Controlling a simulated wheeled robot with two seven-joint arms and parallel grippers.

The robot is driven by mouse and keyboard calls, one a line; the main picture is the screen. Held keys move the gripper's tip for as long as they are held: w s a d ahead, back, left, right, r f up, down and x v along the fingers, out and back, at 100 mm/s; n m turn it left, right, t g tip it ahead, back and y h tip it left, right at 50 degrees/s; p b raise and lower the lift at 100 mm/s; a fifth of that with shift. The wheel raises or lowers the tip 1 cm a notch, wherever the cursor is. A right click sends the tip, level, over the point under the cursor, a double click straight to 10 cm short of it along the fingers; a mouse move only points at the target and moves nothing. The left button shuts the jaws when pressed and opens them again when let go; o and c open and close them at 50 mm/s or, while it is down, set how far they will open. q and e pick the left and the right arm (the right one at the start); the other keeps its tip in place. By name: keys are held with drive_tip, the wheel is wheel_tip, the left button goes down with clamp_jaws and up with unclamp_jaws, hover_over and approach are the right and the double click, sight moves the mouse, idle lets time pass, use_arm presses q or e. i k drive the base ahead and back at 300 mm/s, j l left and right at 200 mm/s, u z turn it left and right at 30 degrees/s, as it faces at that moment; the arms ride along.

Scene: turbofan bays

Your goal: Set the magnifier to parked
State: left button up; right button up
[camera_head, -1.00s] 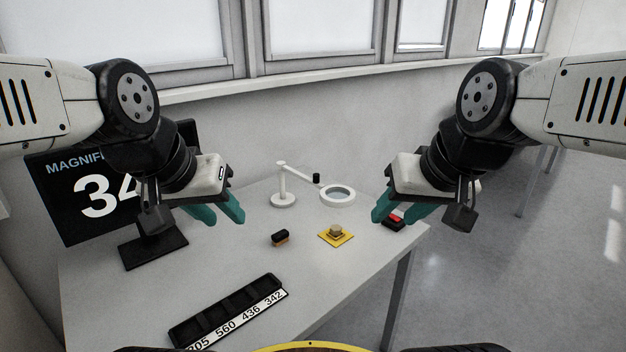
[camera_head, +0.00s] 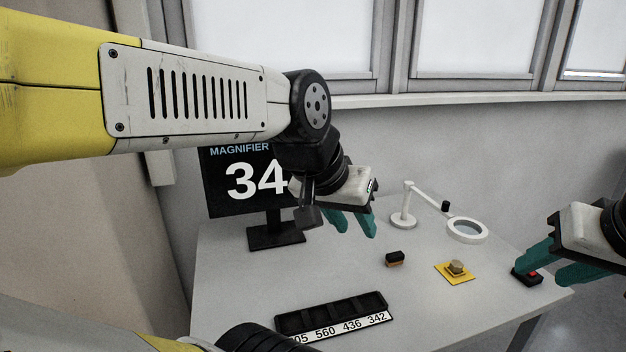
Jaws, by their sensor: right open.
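The white magnifier (camera_head: 467,230) stands at the back of the table. Its round base and post are at the left, and its arm reaches right, past a black knob, to a ring lens. A black screen (camera_head: 235,180) reads "MAGNIFIER" and "34"; my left arm may cover more of the number. My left gripper (camera_head: 350,233) is open and empty, above the table left of the magnifier's base. My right gripper (camera_head: 540,272) is open at the right, close to a black block with a red button (camera_head: 533,273); I cannot tell whether it touches it.
A small black and brown block (camera_head: 395,259) lies mid-table. A yellow plate (camera_head: 441,266) bears a tan knob. A black slotted tray (camera_head: 290,323) at the front has labels including 560, 436 and 342. A wall and windows stand behind the table (camera_head: 350,280). The table's middle is largely clear.

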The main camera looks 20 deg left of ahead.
sight(459, 237)
drive_tip(key=u, duration=1.25)
drive_tip(key=z, duration=1.3)
drive_tip(key=u, duration=0.55)
drive_tip(key=l+u, duration=0.15)
drive_tip(key=u, duration=0.2)
drive_tip(key=i+l+u, duration=0.1)
drive_tip(key=u, duration=0.3)
drive_tip(key=l+u, duration=0.35)
drive_tip(key=l, duration=0.2)
